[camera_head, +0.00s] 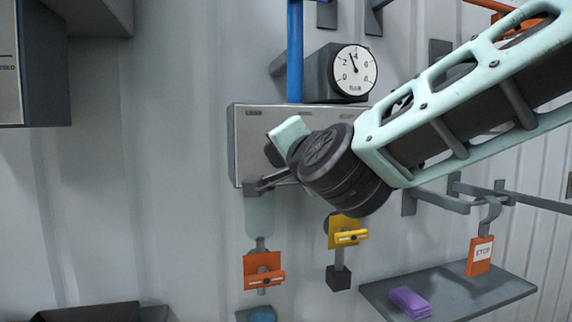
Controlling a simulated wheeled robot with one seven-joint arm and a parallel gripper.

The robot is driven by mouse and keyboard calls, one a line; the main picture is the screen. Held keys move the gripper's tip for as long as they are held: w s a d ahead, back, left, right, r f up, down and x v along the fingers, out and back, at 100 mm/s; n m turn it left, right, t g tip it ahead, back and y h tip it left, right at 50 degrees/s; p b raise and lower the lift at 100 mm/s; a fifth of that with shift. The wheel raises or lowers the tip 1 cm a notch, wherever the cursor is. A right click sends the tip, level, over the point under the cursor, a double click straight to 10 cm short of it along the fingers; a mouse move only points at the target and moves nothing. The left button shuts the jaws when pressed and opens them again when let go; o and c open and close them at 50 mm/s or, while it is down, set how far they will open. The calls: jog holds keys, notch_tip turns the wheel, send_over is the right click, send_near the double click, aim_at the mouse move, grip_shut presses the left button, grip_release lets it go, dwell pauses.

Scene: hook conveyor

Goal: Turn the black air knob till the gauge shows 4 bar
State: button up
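The round white gauge (355,70) sits on a dark box at the upper middle. Its needle points up and slightly left, close to the 4 and on the 2 side; the small marks are hard to read. My gripper (262,183) is at the lower left of the grey panel (248,130), by the top of a pale translucent bowl (259,214). I cannot make out the black air knob; it may be hidden behind my gripper and wrist. The fingertips are small and dark, so I cannot tell whether they are open or hold anything.
A blue pipe (295,50) runs down to the panel. An orange tag (262,268) and a yellow one (345,229) hang below.

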dwell(0.4)
jog(key=o, duration=1)
